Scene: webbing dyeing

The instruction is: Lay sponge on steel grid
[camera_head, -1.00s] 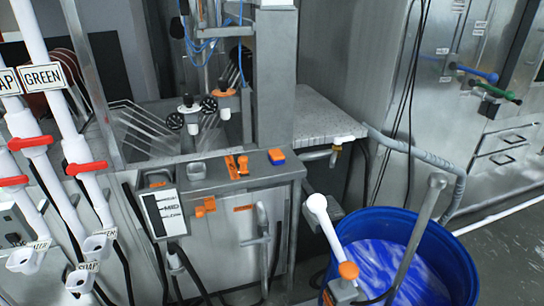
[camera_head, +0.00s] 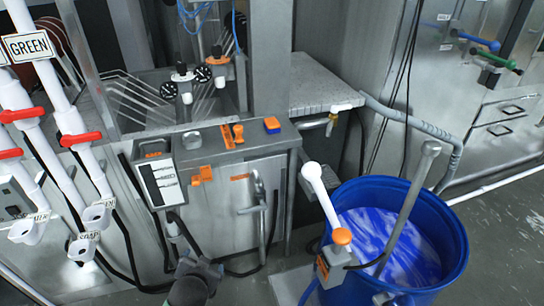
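A small grey part (camera_head: 386,298) at the bottom edge by the blue barrel may be my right gripper, mostly cut off.
A blue barrel (camera_head: 452,255) with blue liquid and a white-headed lever (camera_head: 318,185) are at right.

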